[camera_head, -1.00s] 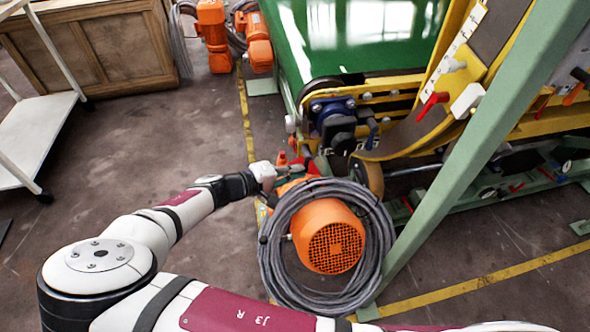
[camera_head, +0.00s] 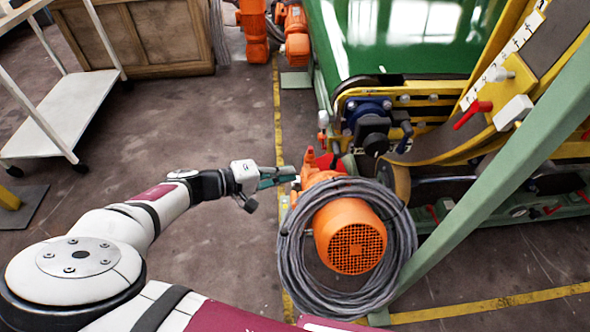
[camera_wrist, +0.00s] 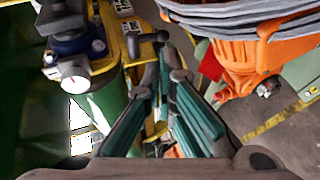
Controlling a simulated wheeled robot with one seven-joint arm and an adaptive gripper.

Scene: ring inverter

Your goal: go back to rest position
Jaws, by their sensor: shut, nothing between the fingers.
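My gripper (camera_head: 292,174) is at the end of my outstretched arm, just left of the orange motor (camera_head: 350,236) with its coiled grey cable (camera_head: 291,246). In the head view its fingers look close together, pointing right, and nothing shows between them. The wrist view shows the teal-padded fingers (camera_wrist: 160,108) from behind, also empty. In that view the orange motor housing (camera_wrist: 240,62) and cable coil (camera_wrist: 245,14) are at the upper right, apart from the fingers. A small red part (camera_head: 327,163) sits beside the motor.
A green conveyor (camera_head: 400,40) with a yellow frame stands behind the motor. A green slanted post (camera_head: 500,165) is to the right. A white cart (camera_head: 65,110) and wooden crate (camera_head: 140,40) stand at the left. The floor (camera_head: 200,110) between is clear.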

